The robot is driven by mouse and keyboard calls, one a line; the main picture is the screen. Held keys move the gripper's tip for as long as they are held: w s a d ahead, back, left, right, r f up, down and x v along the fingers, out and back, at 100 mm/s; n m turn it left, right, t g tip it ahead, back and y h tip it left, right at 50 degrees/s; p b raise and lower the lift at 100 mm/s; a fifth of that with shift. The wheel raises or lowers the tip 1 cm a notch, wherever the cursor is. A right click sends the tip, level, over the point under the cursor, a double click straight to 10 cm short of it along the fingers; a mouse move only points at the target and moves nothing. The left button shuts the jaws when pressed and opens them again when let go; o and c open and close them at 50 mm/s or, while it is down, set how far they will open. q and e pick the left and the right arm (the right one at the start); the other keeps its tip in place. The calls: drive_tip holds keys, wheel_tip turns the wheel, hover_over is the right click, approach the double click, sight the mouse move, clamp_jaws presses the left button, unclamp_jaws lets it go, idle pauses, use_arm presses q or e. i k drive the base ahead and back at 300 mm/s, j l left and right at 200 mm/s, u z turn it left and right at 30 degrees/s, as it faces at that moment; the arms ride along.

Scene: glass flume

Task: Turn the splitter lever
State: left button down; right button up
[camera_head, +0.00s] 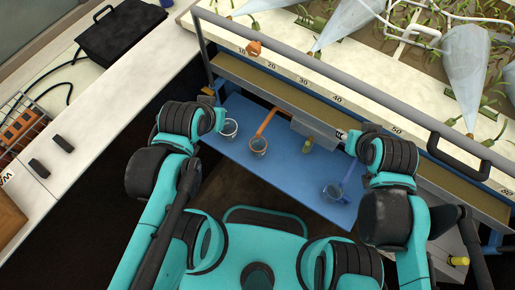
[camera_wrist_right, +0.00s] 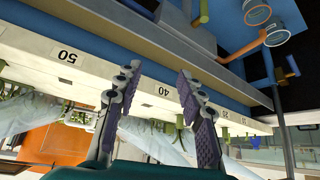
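The splitter is a grey box (camera_head: 318,124) under the flume's front edge. An orange pipe (camera_head: 267,121) leaves its left side and a blue pipe (camera_head: 348,172) comes down at its right. A short yellow-green handle (camera_head: 307,146), likely the lever, hangs below the box. It seems to show as an olive cylinder in the wrist view (camera_wrist_right: 203,12). My right gripper (camera_wrist_right: 158,73) is open and empty, its purple-padded fingers apart before the flume's scale edge; the handle is outside them. In the head view my right wrist hides it.
Glass beakers (camera_head: 258,147) stand on a blue shelf (camera_head: 290,166) below the splitter; another beaker (camera_head: 333,191) is under the blue pipe. A grey rail (camera_head: 340,76) runs along the flume. A white counter (camera_head: 110,110) is at left.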

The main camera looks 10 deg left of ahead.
sight(307, 146)
drive_tip(key=k+j+z, duration=0.1)
drive_tip(key=k+j, duration=0.45)
drive_tip(key=k, duration=0.15)
drive_tip(key=k+j+z, duration=0.1)
drive_tip(key=k+j, duration=0.4)
drive_tip(key=k, duration=0.15)
